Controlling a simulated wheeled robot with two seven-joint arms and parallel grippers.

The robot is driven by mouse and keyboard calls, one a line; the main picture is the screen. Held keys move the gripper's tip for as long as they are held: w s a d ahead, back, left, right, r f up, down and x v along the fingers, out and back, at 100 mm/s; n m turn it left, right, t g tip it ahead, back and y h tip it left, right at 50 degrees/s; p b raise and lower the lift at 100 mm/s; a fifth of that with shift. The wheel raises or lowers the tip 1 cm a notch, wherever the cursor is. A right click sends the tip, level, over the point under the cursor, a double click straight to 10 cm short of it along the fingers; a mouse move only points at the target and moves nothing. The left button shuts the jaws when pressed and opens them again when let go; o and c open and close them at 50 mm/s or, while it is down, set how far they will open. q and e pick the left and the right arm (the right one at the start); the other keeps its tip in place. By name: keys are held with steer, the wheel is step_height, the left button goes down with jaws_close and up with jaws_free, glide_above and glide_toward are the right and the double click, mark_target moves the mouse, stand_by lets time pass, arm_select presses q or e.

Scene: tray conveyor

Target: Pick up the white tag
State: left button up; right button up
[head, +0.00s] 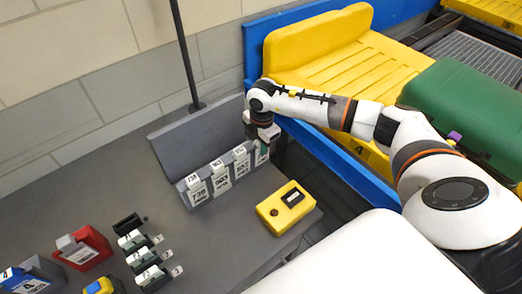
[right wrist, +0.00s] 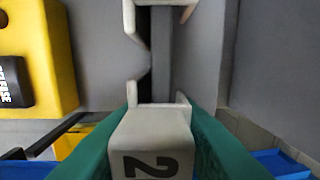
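My right gripper (head: 262,148) is at the far right end of the grey rack (head: 178,178), pointing down. In the right wrist view its teal fingers (right wrist: 155,140) lie along both sides of a white tag (right wrist: 153,120) marked with a "2", with no clear gap. The tag's far end is beside the rack's slot. Several other white tags stand in the rack, such as the leftmost one (head: 194,183), with numbered cards below them. In the head view the gripper hides most of the tag between its fingers. My left gripper is not in view.
A yellow box (head: 286,207) with a dark label stands right of the rack; it also shows in the wrist view (right wrist: 55,50). Red (head: 82,250) and blue (head: 35,275) holders are at lower left. A blue conveyor rail (head: 330,155) with a yellow tray (head: 325,50) runs behind.

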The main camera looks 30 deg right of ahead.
steer(key=shift+r, duration=0.15)
steer(key=r+b, duration=0.1)
steer(key=r, duration=0.2)
steer(key=r+b, duration=0.1)
steer(key=r, duration=0.2)
steer(key=shift+s+r, duration=0.2)
steer(key=shift+r, duration=0.15)
steer(key=s+a+b, duration=0.4)
steer(key=s+a, duration=0.6)
steer(key=shift+w+r, duration=0.1)
steer(key=shift+r, duration=0.05)
step_height(320, 180, up, 6)
steer(key=p, duration=0.4)
steer(key=shift+r, duration=0.15)
stand_by(0.5)
